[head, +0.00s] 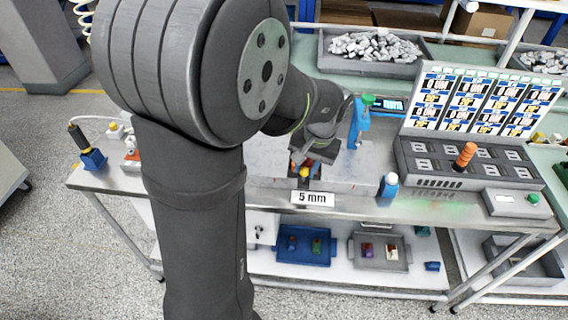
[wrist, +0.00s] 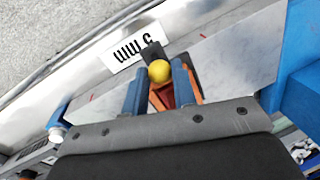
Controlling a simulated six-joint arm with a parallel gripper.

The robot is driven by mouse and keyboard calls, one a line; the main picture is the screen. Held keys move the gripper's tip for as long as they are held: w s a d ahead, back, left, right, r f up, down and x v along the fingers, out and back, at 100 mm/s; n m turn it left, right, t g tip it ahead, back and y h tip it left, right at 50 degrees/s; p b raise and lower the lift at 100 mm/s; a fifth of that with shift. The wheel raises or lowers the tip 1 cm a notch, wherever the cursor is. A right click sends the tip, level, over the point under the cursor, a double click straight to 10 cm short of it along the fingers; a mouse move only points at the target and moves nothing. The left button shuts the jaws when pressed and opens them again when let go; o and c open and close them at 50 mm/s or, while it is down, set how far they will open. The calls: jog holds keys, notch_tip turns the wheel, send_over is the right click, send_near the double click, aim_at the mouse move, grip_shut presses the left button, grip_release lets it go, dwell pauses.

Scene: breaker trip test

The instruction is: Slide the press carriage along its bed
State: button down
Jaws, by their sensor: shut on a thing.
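The press carriage shows as a small orange-red block (wrist: 165,97) with a round yellow knob (wrist: 159,71) in the wrist view. In the head view the yellow knob (head: 304,171) shows just below my gripper (head: 308,160), and my arm hides much of the carriage. My gripper (wrist: 159,77) has its blue fingers on both sides of the carriage by the knob, shut on it. The bed is a flat grey plate (head: 350,178) on the bench, running left and right of the carriage.
A blue upright fixture (head: 357,127) with a green top stands right of the gripper. A breaker panel (head: 470,160) with an orange handle is farther right. Trays (head: 303,243) sit on the lower shelf.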

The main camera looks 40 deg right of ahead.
jog(key=s+d, duration=1)
jog(key=shift+s+d+r, duration=0.1)
jog(key=shift+d, duration=0.05)
jog(key=c, duration=1.2)
grip_release()
jog(key=shift+s, duration=0.1)
jog(key=s+r, duration=0.1)
jog(key=r, duration=0.4)
jog(key=d+r, duration=0.1)
jog(key=r, duration=0.5)
jog(key=s+r, duration=0.1)
jog(key=r, duration=0.5)
jog(key=shift+s+d, duration=0.3)
jog(key=shift+d, duration=0.1)
jog(key=shift+f, duration=0.1)
